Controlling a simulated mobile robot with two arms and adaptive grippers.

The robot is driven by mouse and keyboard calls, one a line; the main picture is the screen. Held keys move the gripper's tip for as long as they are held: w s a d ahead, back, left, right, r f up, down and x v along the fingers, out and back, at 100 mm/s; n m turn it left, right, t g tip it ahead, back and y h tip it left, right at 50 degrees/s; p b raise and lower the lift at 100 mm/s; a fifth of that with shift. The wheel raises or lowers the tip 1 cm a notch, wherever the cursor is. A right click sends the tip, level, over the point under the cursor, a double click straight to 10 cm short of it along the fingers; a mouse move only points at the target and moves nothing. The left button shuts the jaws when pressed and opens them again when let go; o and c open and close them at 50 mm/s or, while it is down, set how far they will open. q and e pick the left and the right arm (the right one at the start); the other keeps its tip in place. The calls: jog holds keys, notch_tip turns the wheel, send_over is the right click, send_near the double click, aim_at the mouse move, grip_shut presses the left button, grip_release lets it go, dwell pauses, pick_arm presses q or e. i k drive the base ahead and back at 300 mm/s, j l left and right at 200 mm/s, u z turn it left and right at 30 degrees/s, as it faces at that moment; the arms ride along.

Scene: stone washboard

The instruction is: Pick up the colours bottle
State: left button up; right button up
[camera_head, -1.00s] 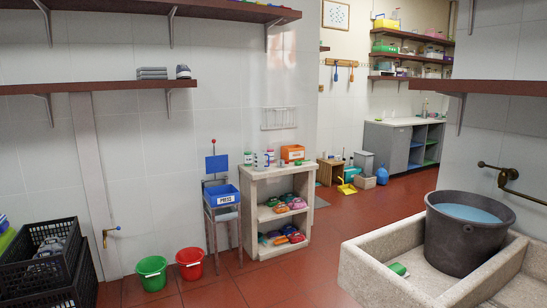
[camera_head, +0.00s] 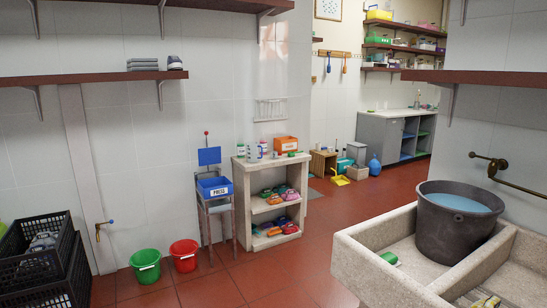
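Several small bottles stand on top of the stone shelf unit (camera_head: 243,185) in the middle of the view. A white bottle with a green cap (camera_head: 241,150) is at the left, and a whitish bottle with some purple on it (camera_head: 263,148) is further right. Their labels are too small to read, so I cannot tell which is the colours bottle. Neither of my grippers is in view.
An orange box (camera_head: 285,144) stands beside the bottles. A blue bin (camera_head: 214,187) on a stand, a red bucket (camera_head: 185,256) and a green bucket (camera_head: 145,266) are to the left. The stone washbasin (camera_head: 372,270) with a dark tub (camera_head: 455,232) fills the right foreground. Red floor lies between.

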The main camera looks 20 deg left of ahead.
aim_at(262, 140)
jog(key=i+u, duration=0.25)
jog(key=i, duration=0.2)
jog(key=i+j+u, duration=0.25)
jog(key=i+u, duration=0.2)
jog(key=i, duration=0.2)
jog(key=i+u, duration=0.45)
jog(key=i, duration=0.15)
jog(key=i+l+u, duration=0.15)
jog(key=i+u, duration=0.3)
jog(key=i, duration=0.2)
jog(key=i+z, duration=0.35)
jog(key=i, duration=0.15)
jog(key=i+z, duration=0.35)
jog(key=i+j+z, duration=0.3)
jog(key=i, duration=0.3)
jog(key=i+l+z, duration=0.15)
jog(key=i+z, duration=0.15)
jog(key=i, duration=0.2)
jog(key=i+z, duration=0.35)
jog(key=i, duration=0.15)
jog(key=i+l+u, duration=0.25)
jog(key=i+u, duration=0.15)
jog(key=i+l+u, duration=0.45)
